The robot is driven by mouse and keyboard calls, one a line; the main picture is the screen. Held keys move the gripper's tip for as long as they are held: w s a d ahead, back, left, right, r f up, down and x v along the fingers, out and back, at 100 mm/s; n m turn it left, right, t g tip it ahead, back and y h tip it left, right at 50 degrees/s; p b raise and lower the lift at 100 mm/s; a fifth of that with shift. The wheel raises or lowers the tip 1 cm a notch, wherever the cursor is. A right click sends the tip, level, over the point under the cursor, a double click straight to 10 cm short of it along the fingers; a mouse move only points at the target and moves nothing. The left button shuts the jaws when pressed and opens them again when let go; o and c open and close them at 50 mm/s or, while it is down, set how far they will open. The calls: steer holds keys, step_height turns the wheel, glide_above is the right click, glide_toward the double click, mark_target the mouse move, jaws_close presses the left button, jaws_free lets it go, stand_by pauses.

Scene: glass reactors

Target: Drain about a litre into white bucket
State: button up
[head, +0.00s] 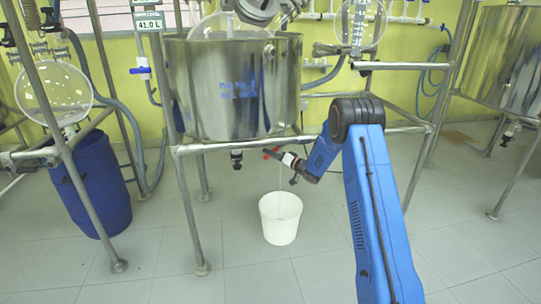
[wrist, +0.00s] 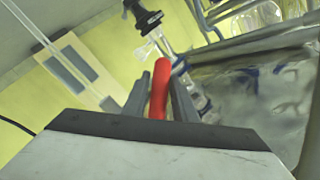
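A white bucket (head: 280,220) stands upright on the floor in front of the steel vessel's frame. My gripper (head: 279,155) is at the frame's lower rail, above the bucket. A red valve handle (head: 268,153) shows at its tips. In the wrist view the red handle (wrist: 159,90) lies between the two dark fingers, which appear closed on it. A thin, faint vertical line runs from near the gripper down towards the bucket; I cannot tell for sure that it is liquid. The level inside the bucket is not readable.
The steel vessel (head: 235,90) hangs in a pipe frame above; a black outlet (head: 236,158) is under it. A blue drum (head: 90,190) and round glass flask (head: 55,92) stand at left. Another steel vessel (head: 505,60) is at right. The tiled floor in front is clear.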

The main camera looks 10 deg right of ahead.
jaws_close()
steer(key=shift+r, duration=0.1)
steer(key=r+m+t, duration=0.1)
steer(key=a+r+m+t, duration=0.1)
steer(key=m, duration=0.1)
steer(key=shift+a+r+m+y, duration=0.1)
steer(key=shift+a+m+y, duration=0.1)
steer(key=shift+m+y, duration=0.15)
steer(key=shift+a+r+m+t, duration=0.1)
steer(key=shift+r+m+t, duration=0.7)
steer(key=shift+m, duration=0.3)
steer(key=shift+a+r+m+t, duration=0.1)
steer(key=shift+r+m+t, duration=0.65)
steer(key=shift+m, duration=0.3)
steer(key=shift+t, duration=0.25)
steer(key=o, duration=0.5)
jaws_free()
steer(key=v, duration=1.7)
steer(key=shift+s+d, duration=0.15)
steer(key=shift+s, duration=0.15)
